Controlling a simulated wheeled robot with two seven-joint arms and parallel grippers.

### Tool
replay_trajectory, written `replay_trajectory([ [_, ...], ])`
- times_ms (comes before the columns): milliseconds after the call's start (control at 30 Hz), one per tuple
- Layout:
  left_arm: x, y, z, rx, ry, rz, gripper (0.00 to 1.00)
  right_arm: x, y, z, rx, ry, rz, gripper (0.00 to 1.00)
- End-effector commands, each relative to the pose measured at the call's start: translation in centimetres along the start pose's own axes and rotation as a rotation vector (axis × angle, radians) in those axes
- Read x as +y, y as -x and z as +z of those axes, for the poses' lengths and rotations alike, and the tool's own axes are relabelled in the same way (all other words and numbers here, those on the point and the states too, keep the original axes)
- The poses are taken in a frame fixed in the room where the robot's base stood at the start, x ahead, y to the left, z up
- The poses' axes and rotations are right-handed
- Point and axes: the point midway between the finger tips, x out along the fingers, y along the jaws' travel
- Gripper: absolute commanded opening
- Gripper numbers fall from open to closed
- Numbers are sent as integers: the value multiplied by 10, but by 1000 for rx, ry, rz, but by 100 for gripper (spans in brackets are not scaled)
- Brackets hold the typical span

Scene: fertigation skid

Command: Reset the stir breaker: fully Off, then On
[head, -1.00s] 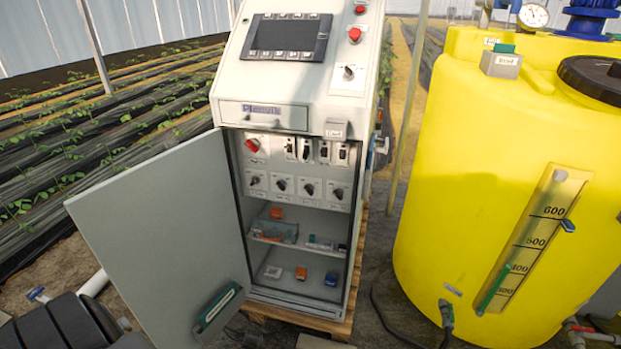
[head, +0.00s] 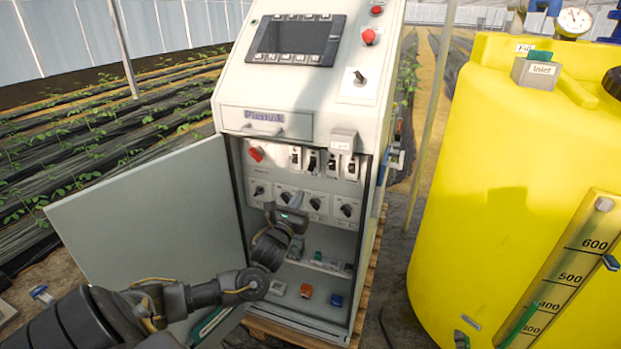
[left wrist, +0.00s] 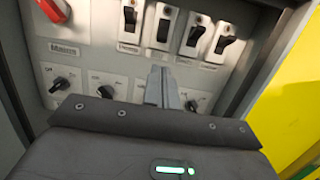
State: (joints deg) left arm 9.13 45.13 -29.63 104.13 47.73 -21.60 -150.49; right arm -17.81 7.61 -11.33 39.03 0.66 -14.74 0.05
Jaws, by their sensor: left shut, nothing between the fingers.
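A row of several breaker switches with black toggles on white plates sits in the upper part of the open cabinet; the small labels are too blurred to tell which is the stir breaker. The second breaker from the left (head: 312,162) looks to have its toggle lower than its neighbours. It also shows in the left wrist view (left wrist: 163,27), just above my fingertips. My left gripper (head: 291,212) is inside the cabinet opening, in front of the knob row and below the breakers. Its fingers (left wrist: 160,75) are shut and empty, apparently apart from the panel. My right gripper is out of view.
The cabinet door (head: 140,215) stands open to the left. A red rotary switch (head: 256,154) is left of the breakers, and a row of dark knobs (head: 315,203) lies below them. Shelves underneath hold small parts. A yellow tank (head: 500,200) stands to the right.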

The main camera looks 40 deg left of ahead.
Motion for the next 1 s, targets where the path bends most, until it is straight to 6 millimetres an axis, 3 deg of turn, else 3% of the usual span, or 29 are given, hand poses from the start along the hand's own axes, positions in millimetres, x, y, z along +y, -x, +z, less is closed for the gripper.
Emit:
replay_trajectory([
  [267,0,-15,0,-1,0,1,0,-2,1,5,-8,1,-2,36],
  [700,0,-86,0,0,1,1,0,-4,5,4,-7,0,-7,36],
  [1000,0,-100,-1,2,2,0,0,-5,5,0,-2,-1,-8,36],
])
